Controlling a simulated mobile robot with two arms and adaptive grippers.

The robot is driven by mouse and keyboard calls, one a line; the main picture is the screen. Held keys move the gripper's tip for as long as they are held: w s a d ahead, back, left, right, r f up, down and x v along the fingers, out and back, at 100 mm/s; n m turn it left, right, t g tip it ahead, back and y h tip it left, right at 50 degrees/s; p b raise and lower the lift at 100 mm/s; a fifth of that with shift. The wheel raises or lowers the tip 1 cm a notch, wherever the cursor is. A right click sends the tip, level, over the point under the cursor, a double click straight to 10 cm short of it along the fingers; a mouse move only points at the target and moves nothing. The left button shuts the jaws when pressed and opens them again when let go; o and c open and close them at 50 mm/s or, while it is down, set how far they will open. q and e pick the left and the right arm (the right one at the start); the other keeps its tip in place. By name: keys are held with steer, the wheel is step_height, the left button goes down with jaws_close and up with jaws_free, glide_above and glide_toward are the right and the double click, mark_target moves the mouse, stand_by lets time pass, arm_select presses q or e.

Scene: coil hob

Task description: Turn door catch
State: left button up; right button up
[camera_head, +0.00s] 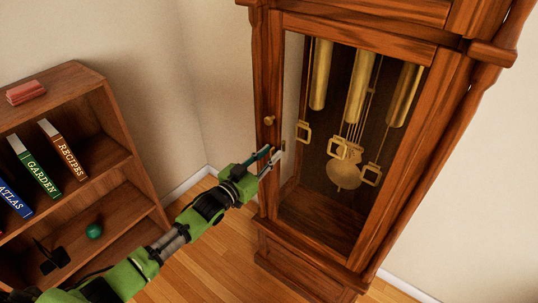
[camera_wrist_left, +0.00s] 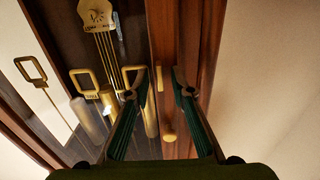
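The clock door's catch is a small brass piece on the door's left stile (camera_head: 283,145); in the left wrist view the brass catch (camera_wrist_left: 160,77) lies between my fingertips as seen from the camera. A round brass knob (camera_head: 269,121) sits above it on the frame and shows in the left wrist view (camera_wrist_left: 169,137). My left gripper (camera_head: 274,154) is open at the catch, with a finger on each side; it also shows in the left wrist view (camera_wrist_left: 159,74). I cannot tell whether the fingers touch the catch. My right gripper is out of view.
The tall wooden clock (camera_head: 405,215) holds brass weights (camera_head: 357,85) and a pendulum (camera_head: 343,174) behind its door. A bookshelf (camera_head: 125,150) with books and a green ball (camera_head: 94,231) stands at left. Wooden floor (camera_head: 215,265) shows between them.

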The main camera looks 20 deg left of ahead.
arm_select(q)
jaws_close()
stand_by(0.4)
steer(key=m, duration=0.4)
steer(key=shift+d, duration=0.1)
steer(key=m, duration=0.3)
steer(key=shift+m, duration=0.3)
steer(key=m+b, duration=0.1)
steer(key=m, duration=0.4)
steer(key=shift+d+f+m, duration=0.1)
steer(key=shift+f+m, duration=0.05)
steer(key=shift+m, duration=0.15)
steer(key=m+b, duration=0.1)
steer(key=m, duration=0.3)
steer(key=shift+m, duration=0.3)
